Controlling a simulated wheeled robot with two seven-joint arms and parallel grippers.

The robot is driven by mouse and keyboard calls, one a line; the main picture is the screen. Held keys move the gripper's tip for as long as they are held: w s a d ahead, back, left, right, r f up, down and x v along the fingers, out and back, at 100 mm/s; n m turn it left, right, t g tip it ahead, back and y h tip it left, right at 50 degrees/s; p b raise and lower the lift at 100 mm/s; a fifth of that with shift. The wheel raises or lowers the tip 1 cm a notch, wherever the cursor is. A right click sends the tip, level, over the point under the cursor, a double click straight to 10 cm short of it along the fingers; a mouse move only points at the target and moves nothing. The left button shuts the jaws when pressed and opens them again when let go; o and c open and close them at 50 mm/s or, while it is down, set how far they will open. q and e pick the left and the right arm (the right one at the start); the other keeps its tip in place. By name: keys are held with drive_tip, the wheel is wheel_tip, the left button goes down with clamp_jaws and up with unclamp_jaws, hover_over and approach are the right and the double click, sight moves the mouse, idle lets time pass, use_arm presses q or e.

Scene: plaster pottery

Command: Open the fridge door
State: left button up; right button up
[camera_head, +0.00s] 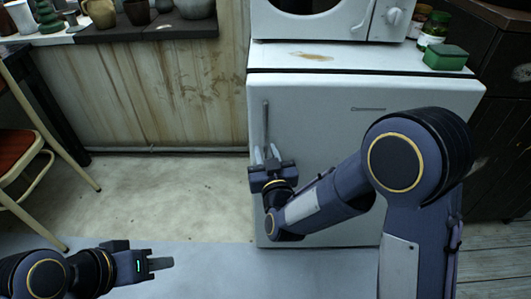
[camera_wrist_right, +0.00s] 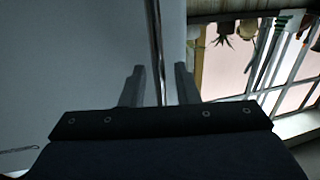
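The white fridge (camera_head: 350,130) stands under the microwave, and its front door looks closed. A slim vertical handle (camera_head: 265,122) runs along the door's left side; it also shows in the right wrist view as a thin upright bar (camera_wrist_right: 158,45). My right gripper (camera_head: 266,155) is at the lower part of the handle. In the right wrist view its two fingers (camera_wrist_right: 160,85) are apart, one on each side of the bar, with gaps visible.
A chair (camera_head: 22,150) stands at the far left. The floor (camera_head: 170,195) left of the fridge is clear. A shelf with pots (camera_head: 150,28) is at the back.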

drive_tip(key=shift+w, duration=0.4)
clamp_jaws()
drive_tip(key=shift+s, duration=0.1)
